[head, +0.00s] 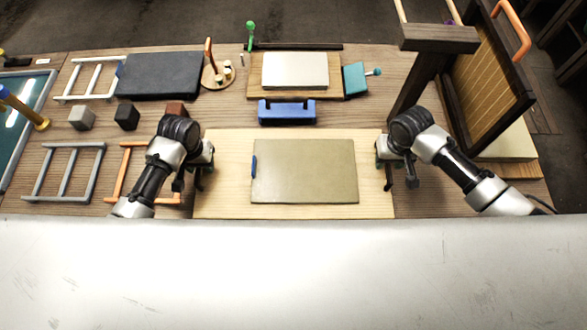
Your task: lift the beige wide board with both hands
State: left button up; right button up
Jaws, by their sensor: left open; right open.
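The beige wide board (222,205) lies flat on the table in the head view. A flat olive-grey slab (305,171) lies on top of it, with a small blue piece (254,166) at the slab's left edge. My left gripper (188,186) is open at the board's left edge. My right gripper (400,185) is open at the board's right edge. Both point down and hold nothing. I cannot tell whether their fingers touch the board. The board's front edge lies close to the pale surface in the foreground.
A blue handled block (287,112) stands just behind the board. Behind it a white block (295,70) lies on a wooden board. A dark upright frame with a screen (485,85) rises at the right. Frames, small blocks and a dark slab (161,76) fill the left side.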

pick_arm(q)
jog(key=shift+f, duration=0.45)
pick_arm(e)
jog(key=shift+f, duration=0.45)
pick_arm(q)
grip_shut()
pick_arm(e)
grip_shut()
